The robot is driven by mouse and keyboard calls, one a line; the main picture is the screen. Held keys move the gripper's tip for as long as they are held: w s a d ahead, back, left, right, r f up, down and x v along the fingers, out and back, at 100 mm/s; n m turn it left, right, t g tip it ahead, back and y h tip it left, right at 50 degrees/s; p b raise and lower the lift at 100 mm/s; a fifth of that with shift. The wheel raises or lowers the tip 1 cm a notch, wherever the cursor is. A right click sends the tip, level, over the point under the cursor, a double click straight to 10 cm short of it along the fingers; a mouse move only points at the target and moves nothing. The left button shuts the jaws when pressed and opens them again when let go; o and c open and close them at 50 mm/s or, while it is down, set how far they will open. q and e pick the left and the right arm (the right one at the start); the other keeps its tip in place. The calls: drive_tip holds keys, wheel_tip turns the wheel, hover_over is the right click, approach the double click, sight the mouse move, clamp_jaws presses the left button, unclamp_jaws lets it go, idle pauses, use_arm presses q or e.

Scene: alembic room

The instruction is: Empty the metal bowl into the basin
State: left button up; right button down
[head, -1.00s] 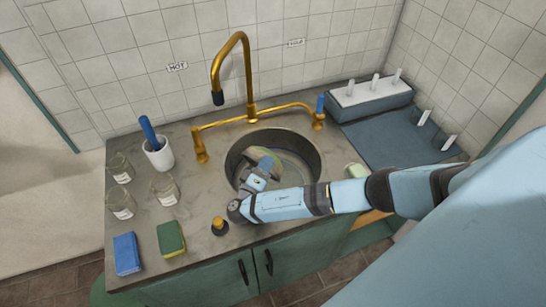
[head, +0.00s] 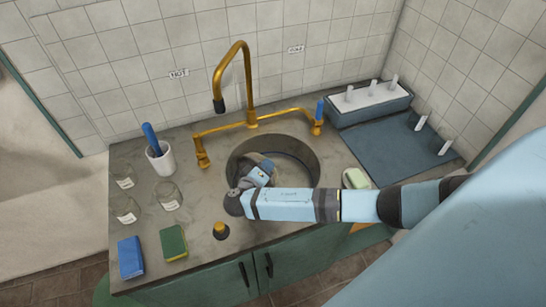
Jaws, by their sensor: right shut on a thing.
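The round metal basin (head: 308,153) is sunk into the counter below the gold tap. My right arm comes in from the right, and my right gripper (head: 263,168) is over the basin, pointing down into it. It is shut on the metal bowl (head: 246,163), of which only a small grey part shows at the gripper's left. The rest of the bowl and whatever is in it are hidden behind my gripper and wrist. My left gripper is not in view.
The gold tap (head: 247,75) arches behind the basin. A white cup with a blue-handled brush (head: 160,160), several glass jars (head: 168,195), a blue sponge (head: 131,257) and a green sponge (head: 173,243) stand left.

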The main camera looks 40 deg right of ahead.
drive_tip(key=y, duration=0.1)
drive_tip(key=g+y, duration=0.1)
drive_tip(key=y, duration=0.1)
drive_tip(key=shift+s+r+m, duration=0.1)
drive_tip(key=shift+r+m, duration=0.2)
drive_tip(key=shift+r, duration=0.05)
drive_tip(key=g+y, duration=0.1)
drive_tip(key=y, duration=0.1)
drive_tip(key=r+g+y, duration=0.1)
drive_tip(key=y, duration=0.1)
drive_tip(key=shift+m+y, duration=0.3)
drive_tip(key=shift+y, duration=0.1)
drive_tip(key=y, duration=0.2)
drive_tip(key=r+g+y, duration=0.1)
drive_tip(key=y, duration=0.1)
drive_tip(key=g+y, duration=0.1)
drive_tip(key=y, duration=0.1)
drive_tip(key=r+y, duration=0.1)
drive_tip(key=y, duration=0.1)
drive_tip(key=shift+m+g, duration=0.4)
